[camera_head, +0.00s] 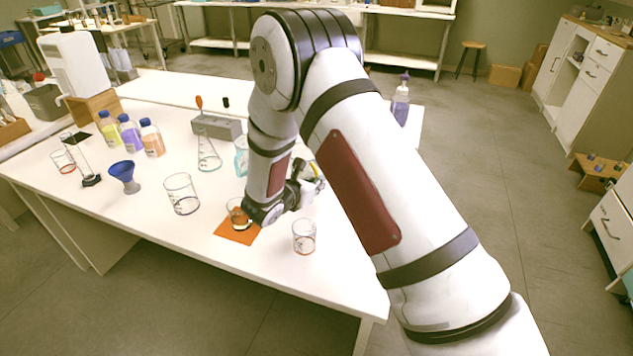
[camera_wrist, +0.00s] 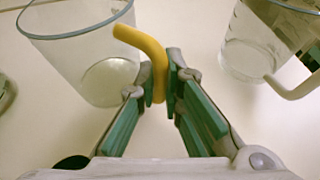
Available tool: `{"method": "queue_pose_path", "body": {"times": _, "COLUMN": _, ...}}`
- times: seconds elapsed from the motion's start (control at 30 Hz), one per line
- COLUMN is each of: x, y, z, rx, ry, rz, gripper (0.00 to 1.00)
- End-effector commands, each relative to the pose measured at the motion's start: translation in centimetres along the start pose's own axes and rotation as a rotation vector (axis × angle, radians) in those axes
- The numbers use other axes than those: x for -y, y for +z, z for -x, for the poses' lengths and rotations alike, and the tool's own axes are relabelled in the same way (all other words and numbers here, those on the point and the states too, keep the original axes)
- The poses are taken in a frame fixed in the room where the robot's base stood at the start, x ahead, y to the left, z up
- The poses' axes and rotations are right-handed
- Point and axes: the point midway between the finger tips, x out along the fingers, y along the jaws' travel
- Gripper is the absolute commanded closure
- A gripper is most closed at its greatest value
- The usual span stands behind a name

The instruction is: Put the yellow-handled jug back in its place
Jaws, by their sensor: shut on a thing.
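In the wrist view, a curved yellow handle (camera_wrist: 157,62) sits between the fingertips of my gripper (camera_wrist: 163,85), which is shut on it. The clear glass jug (camera_wrist: 72,45) with this handle fills the upper left of that view. In the head view, my gripper (camera_head: 305,187) is low over the right part of the white table, and a bit of yellow (camera_head: 319,183) shows at its tip. The jug's body is mostly hidden there. I cannot tell whether its base touches the table. An orange mat (camera_head: 229,236) lies left of my gripper, with a glass vessel (camera_head: 237,212) over it.
A clear vessel with a white handle (camera_wrist: 284,88) stands close on the right in the wrist view. In the head view, a beaker (camera_head: 304,240) stands near the front edge. A larger beaker (camera_head: 181,200), a blue funnel (camera_head: 123,172) and a flask (camera_head: 208,160) stand left.

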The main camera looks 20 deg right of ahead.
Motion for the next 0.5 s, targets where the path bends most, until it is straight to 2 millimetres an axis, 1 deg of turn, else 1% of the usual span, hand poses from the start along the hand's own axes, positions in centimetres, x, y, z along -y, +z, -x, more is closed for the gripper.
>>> {"method": "queue_pose_path", "body": {"times": 0.03, "x": -0.01, "y": -0.12, "z": -0.06, "rx": 0.0, "ry": 0.0, "rz": 0.0, "gripper": 0.87}}
{"method": "queue_pose_path", "body": {"times": 0.07, "x": 0.0, "y": -0.09, "z": -0.04, "rx": 0.0, "ry": 0.0, "rz": 0.0, "gripper": 0.8}}
{"method": "queue_pose_path", "body": {"times": 0.1, "x": 0.01, "y": -0.08, "z": -0.03, "rx": 0.0, "ry": 0.0, "rz": 0.0, "gripper": 0.72}}
{"method": "queue_pose_path", "body": {"times": 0.4, "x": 0.0, "y": -0.03, "z": 0.0, "rx": 0.0, "ry": 0.0, "rz": 0.0, "gripper": 0.72}}
{"method": "queue_pose_path", "body": {"times": 0.5, "x": 0.02, "y": 0.3, "z": 0.15, "rx": 0.0, "ry": 0.0, "rz": -0.001, "gripper": 0.72}}
